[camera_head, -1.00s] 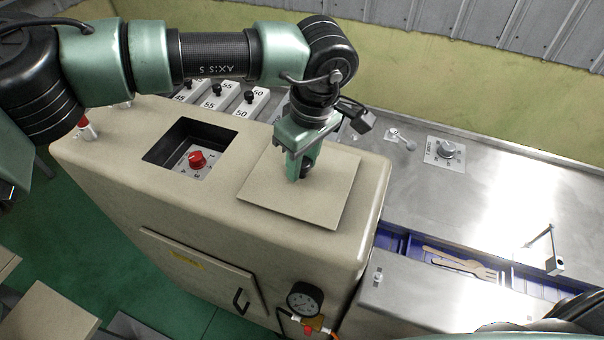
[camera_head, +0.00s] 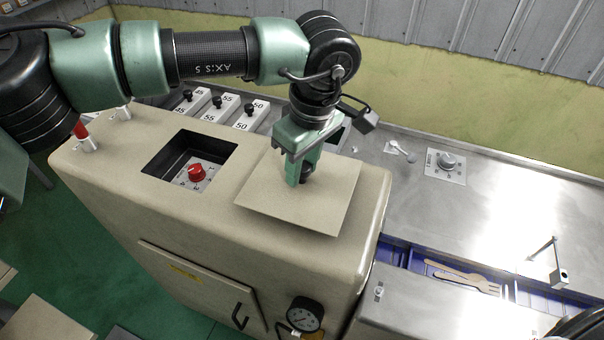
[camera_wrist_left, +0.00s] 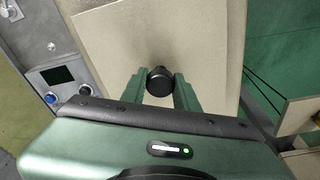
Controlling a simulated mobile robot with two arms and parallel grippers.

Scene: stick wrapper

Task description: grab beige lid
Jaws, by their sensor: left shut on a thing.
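The beige lid (camera_head: 331,207) is a flat square plate on top of the beige machine. It also fills the middle of the left wrist view (camera_wrist_left: 125,45). A round black knob (camera_wrist_left: 159,81) stands on the lid. My left gripper (camera_head: 302,180) points down over the lid, and its fingers are shut on the knob. In the left wrist view the two green fingers (camera_wrist_left: 172,92) sit on either side of the knob. In the head view the fingers hide most of the knob. My right gripper is not seen.
The beige machine (camera_head: 150,195) has a recess with a red knob (camera_head: 196,172) left of the lid. Numbered blocks (camera_head: 218,108) stand behind it. A steel counter (camera_head: 500,205) lies to the right, with wooden utensils (camera_head: 465,279) in a blue tray (camera_head: 393,250).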

